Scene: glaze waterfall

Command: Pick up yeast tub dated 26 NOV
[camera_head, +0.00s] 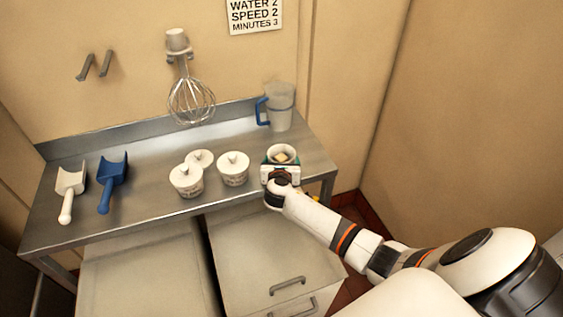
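Three white lidded tubs stand grouped on the steel table: a left one (186,181), one behind it (203,158) and a right one (233,170). Small print shows on the fronts of the left and right tubs, but it is too small to read as a date. A fourth white tub (283,150) has no lid and shows a pale yellowish block inside. My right gripper (281,163) is at this open tub, in front of it and hiding its lower part. Whether its fingers touch the tub cannot be told. My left gripper is out of view.
The steel table (135,210) holds a white scoop (70,187) and a blue scoop (113,176) at left. A clear jug with a blue handle (281,108) stands behind the open tub. A whisk (190,101) hangs on the wall. Bins (270,250) stand below.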

